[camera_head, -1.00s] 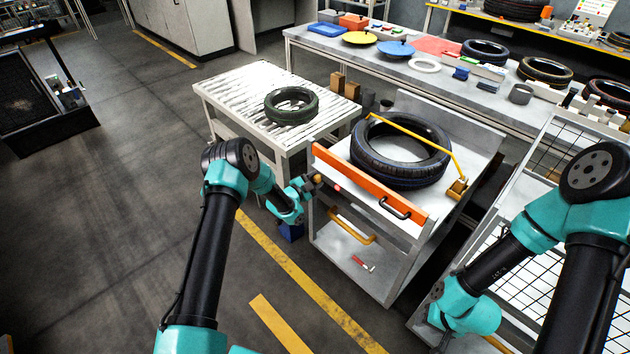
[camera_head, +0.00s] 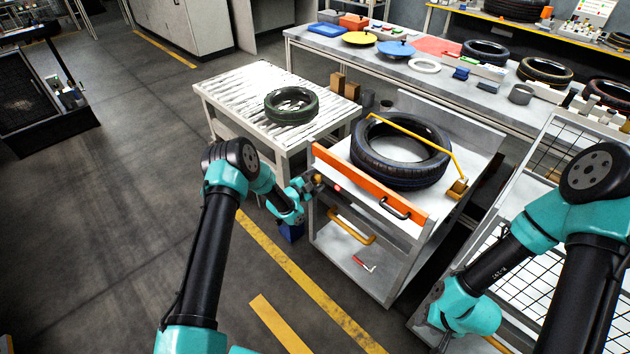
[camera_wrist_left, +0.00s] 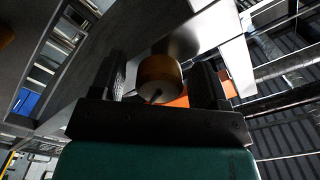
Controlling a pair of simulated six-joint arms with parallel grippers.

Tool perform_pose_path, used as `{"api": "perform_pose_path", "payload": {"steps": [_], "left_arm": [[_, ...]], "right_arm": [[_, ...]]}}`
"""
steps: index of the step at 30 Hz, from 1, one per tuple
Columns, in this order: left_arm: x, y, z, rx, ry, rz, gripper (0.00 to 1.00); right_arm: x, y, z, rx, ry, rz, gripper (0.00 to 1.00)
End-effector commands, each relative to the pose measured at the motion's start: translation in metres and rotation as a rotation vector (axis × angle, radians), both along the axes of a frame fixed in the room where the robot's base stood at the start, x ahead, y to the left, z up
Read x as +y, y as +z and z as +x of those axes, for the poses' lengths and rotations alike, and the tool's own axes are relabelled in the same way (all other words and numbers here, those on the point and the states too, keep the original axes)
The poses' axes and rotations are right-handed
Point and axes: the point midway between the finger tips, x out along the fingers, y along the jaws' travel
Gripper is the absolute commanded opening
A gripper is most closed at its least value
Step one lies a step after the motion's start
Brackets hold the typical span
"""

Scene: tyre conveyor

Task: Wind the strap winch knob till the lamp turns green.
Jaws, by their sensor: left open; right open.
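The winch knob (camera_wrist_left: 160,76) is a tan round piece at the left end of the orange panel on the cart. In the left wrist view it sits between the two fingers of my left gripper (camera_wrist_left: 160,82), which is open around it. In the head view my left gripper (camera_head: 309,186) is at that same corner of the cart. The lamp (camera_head: 337,189) is a small red light on the panel just right of the knob. A yellow strap (camera_head: 408,131) runs over a black tyre (camera_head: 400,160) on the cart. The fingertips of my right gripper are hidden behind its arm.
The orange panel (camera_head: 370,180) edges the cart front, with a black handle (camera_head: 395,208) and a yellow handle (camera_head: 350,228) below. A roller table (camera_head: 235,92) with a smaller tyre (camera_head: 291,105) stands behind left. A wire rack (camera_head: 520,250) is at right.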

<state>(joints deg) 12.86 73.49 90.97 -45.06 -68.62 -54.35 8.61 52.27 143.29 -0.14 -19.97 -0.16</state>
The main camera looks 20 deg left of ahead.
Motion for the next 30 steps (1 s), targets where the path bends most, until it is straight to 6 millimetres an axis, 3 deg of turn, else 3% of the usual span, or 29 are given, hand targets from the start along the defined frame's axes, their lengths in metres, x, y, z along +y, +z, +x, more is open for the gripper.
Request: {"api": "perform_pose_path", "payload": {"steps": [11, 30], "left_arm": [[0.009, 0.000, -0.015, 0.003, 0.001, -0.001, 0.69], [0.071, 0.000, -0.117, 0.003, 0.002, -0.002, 0.69]], "right_arm": [[0.000, 0.000, 0.000, 0.000, 0.000, 0.000, 0.43], [0.000, 0.000, 0.000, 0.000, 0.000, 0.000, 0.43]]}}
